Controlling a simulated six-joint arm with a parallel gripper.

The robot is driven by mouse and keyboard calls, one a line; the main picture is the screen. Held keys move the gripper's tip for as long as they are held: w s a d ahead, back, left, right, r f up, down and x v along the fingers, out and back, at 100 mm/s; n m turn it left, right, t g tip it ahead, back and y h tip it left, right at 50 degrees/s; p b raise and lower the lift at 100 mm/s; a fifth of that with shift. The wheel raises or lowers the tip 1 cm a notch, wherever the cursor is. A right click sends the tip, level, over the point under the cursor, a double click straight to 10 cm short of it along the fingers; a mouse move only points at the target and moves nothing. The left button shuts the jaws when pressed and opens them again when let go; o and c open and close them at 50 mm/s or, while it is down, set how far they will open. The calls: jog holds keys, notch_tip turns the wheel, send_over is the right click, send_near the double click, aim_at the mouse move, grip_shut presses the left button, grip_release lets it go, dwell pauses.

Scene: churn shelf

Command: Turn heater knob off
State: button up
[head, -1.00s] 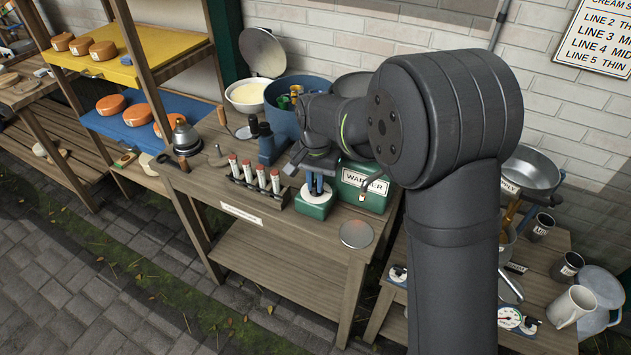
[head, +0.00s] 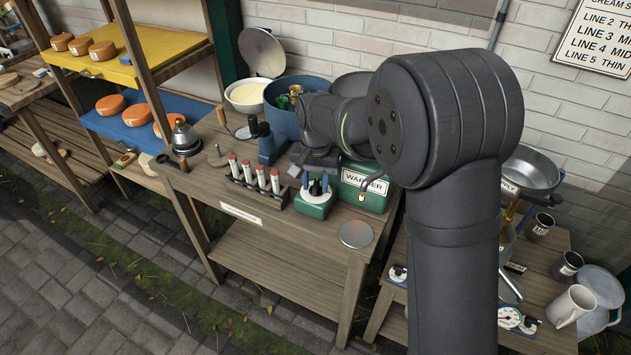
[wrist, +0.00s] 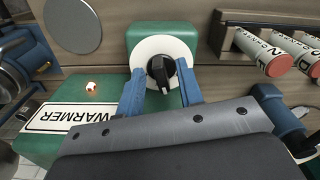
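In the head view the knob (head: 316,187) stands on top of the green box (head: 312,205) on the bench. A small mark shows at the knob's lower end in the wrist view; I cannot read its setting. My gripper (wrist: 162,84) is open, with one blue finger on each side of the knob and gaps between fingers and knob. It also shows above the dial in the head view (head: 314,180).
A green box labelled WARMER (head: 372,185) stands right beside the knob box. Several red-capped tubes (head: 260,180) stand in a rack to its left. A blue pot (head: 284,120) is behind. A flat grey disc (head: 356,234) lies on the bench at right front.

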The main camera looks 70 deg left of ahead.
notch_tip(320, 180, up, 17)
jog(key=shift+r, duration=0.2)
dwell(0.4)
jog(key=s+d+f+t+y, duration=0.2)
jog(key=s+d+y, duration=0.1)
jog(key=d, duration=0.2)
send_near(316, 185)
jog(key=shift+y, duration=0.4)
jog(key=x, duration=0.9)
jog(key=shift+d+f, duration=0.1)
jog(key=shift+f, duration=0.05)
grip_shut()
